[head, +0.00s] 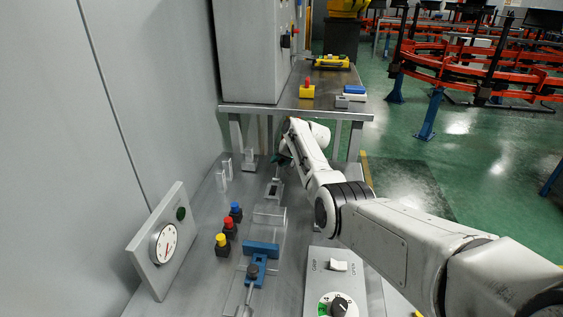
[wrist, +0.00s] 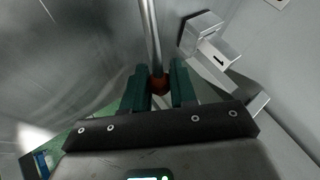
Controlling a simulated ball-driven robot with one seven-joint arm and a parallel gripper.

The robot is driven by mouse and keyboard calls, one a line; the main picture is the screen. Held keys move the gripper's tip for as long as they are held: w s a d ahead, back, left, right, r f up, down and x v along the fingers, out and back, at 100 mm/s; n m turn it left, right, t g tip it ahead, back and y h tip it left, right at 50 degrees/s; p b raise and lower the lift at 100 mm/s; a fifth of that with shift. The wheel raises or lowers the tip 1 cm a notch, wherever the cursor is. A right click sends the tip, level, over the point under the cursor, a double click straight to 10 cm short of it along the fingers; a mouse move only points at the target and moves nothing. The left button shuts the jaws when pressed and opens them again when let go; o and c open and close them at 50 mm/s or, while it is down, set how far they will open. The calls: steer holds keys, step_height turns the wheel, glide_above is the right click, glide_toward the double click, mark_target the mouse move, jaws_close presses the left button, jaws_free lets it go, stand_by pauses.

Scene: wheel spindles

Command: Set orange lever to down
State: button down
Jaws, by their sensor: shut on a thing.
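In the head view my gripper (head: 282,160) is at the far end of the bench, above a small grey slotted base (head: 273,189). The knob is hidden there by the fingers and arm.
Blue, red and yellow buttons (head: 229,228) and a blue clamp-like fixture (head: 259,262) stand nearer on the bench. A dial panel (head: 165,243) is at left, and a panel with a white switch (head: 338,265) is at front. A grey cabinet (head: 258,50) stands behind.

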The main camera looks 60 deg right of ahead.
steer(key=shift+d+f+m+g+y+b, duration=0.15)
steer(key=shift+f+y+b, duration=0.25)
steer(key=shift+b, duration=0.6)
steer(key=shift+f+m+g+y+b, duration=0.15)
steer(key=shift+f+y+b, duration=0.25)
steer(key=shift+b, duration=0.6)
steer(key=c, duration=0.9)
jaws_free()
steer(key=shift+c, duration=0.2)
steer(key=shift+w, duration=0.1)
steer(key=shift+r, duration=0.15)
steer(key=shift+r, duration=0.2)
steer(key=p+v, duration=0.4)
steer(key=v, duration=0.6)
steer(key=shift+s, duration=0.25)
